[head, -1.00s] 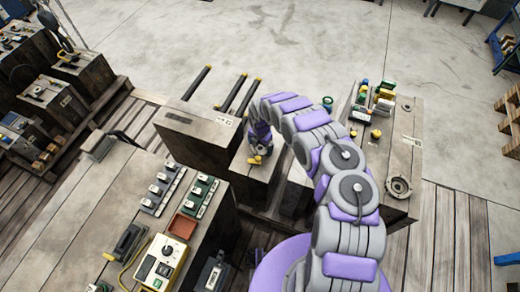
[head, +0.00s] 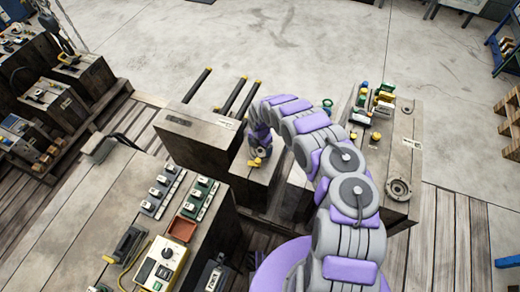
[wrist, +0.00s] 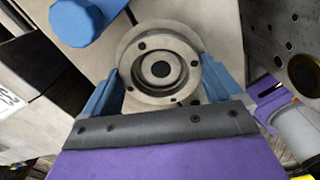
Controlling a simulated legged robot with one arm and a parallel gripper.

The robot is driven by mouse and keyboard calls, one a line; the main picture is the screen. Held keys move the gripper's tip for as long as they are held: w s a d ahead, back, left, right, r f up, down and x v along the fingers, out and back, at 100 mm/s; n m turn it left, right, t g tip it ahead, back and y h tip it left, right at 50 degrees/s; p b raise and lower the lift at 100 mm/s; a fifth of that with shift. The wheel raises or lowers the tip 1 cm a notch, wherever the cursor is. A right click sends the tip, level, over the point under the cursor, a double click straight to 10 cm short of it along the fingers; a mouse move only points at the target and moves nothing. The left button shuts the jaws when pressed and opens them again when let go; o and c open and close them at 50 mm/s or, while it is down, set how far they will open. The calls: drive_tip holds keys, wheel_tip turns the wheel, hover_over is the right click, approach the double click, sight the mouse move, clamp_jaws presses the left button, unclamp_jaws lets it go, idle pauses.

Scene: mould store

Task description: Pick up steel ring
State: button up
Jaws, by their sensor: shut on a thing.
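A grey steel ring (wrist: 152,92) with bolt holes and a dark centre sits between the two blue fingers of my gripper (wrist: 162,76) in the wrist view. The fingers are shut on its left and right sides. In the head view my gripper (head: 260,158) is low over a block in the middle, with yellow by its tip. The ring is small and mostly hidden there, so I cannot tell whether it touches the block top. Another round flanged metal piece (head: 397,188) lies on the right block.
A taller dark block (head: 199,135) stands left of my gripper. Black rods with yellow ends (head: 233,96) lie behind it. A bench with switch boxes (head: 161,262) is at front left. Coloured fittings (head: 383,97) stand on the right block. The concrete floor behind is open.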

wheel_tip(320, 180, up, 10)
drive_tip(key=p, duration=0.3)
drive_tip(key=shift+p, duration=0.3)
idle(0.4)
